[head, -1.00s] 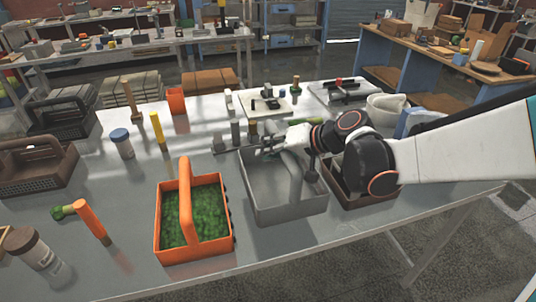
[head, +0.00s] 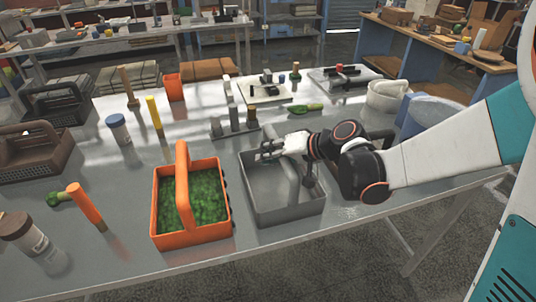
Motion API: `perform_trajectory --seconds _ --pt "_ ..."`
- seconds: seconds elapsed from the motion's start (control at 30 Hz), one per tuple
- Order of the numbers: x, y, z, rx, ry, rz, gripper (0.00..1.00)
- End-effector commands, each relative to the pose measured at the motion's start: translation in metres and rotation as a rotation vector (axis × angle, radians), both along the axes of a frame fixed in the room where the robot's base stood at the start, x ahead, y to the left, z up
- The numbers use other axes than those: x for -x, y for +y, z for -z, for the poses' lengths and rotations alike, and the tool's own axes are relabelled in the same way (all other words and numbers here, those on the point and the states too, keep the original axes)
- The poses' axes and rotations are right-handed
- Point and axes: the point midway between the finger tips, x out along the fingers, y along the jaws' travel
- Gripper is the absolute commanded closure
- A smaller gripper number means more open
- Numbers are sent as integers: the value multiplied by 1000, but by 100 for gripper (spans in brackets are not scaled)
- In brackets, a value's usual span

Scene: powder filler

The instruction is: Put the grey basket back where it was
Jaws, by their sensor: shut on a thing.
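The grey basket (head: 285,208) is at the middle of the metal table, right of the orange basket. It looks upright and empty. My gripper (head: 268,150) reaches in from the right and is shut on the grey basket's handle, over the basket's far part.
The orange basket (head: 220,231) with green contents stands close on the left. Grey upright blocks (head: 234,118) and a green object (head: 305,108) lie behind. An orange-handled tool (head: 84,204) and a jar (head: 26,237) are at the left. Bare table lies in front.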

Motion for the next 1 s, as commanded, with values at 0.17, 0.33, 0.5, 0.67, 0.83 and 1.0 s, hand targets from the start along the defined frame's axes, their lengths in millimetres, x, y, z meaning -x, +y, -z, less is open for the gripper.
perform_trajectory --seconds 0.17,0.33,0.5,0.67,0.83,1.0 --pt "0 0 1 0 0 0 59" --pt "0 0 1 0 0 0 59" --pt "0 0 -1 0 0 0 59" --pt "6 -11 -10 0 0 3 59" --pt "21 -35 -29 0 1 5 59" --pt "36 -60 -47 0 0 4 59"
